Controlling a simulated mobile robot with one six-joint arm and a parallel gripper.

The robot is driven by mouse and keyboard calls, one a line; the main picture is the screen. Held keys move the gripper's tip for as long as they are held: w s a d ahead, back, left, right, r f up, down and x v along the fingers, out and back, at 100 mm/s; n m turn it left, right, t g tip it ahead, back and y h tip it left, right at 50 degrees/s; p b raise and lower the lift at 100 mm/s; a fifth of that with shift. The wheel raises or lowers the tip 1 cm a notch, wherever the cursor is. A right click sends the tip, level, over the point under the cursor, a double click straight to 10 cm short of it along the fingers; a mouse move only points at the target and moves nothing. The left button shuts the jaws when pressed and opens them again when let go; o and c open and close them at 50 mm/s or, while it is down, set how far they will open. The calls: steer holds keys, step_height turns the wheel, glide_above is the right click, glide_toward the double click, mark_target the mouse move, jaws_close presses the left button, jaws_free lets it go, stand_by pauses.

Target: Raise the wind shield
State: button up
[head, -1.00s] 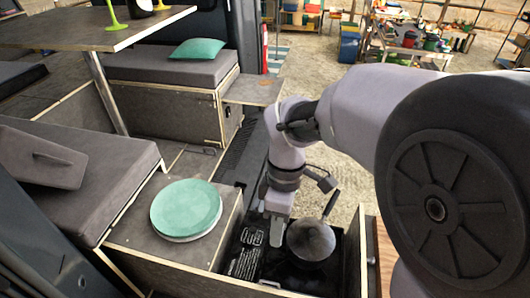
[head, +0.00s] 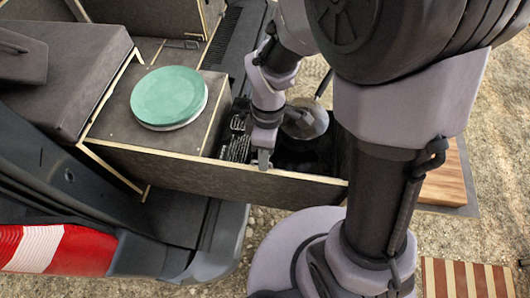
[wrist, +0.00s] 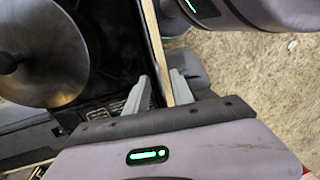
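My gripper (head: 263,160) points down at the near wall (head: 300,177) of an open pull-out box. In the wrist view my gripper (wrist: 160,88) is open, with one finger on each side of a thin, light-edged board (wrist: 160,50). A gap shows between the left finger and the board. Inside the box is a black surface with white print (head: 236,145). A round grey pan (head: 305,120) sits over it and also fills the upper left of the wrist view (wrist: 40,45). I cannot clearly make out the wind shield; part of the box interior is in shadow or behind my arm.
Green plates (head: 168,95) are stacked on the bench box left of the pull-out. A grey cushioned seat (head: 65,75) is farther left. The van's bumper (head: 215,245) lies below. A wooden board (head: 447,175) stands out at the right. Open gravel lies around.

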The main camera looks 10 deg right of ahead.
jaws_close()
stand_by(1.4)
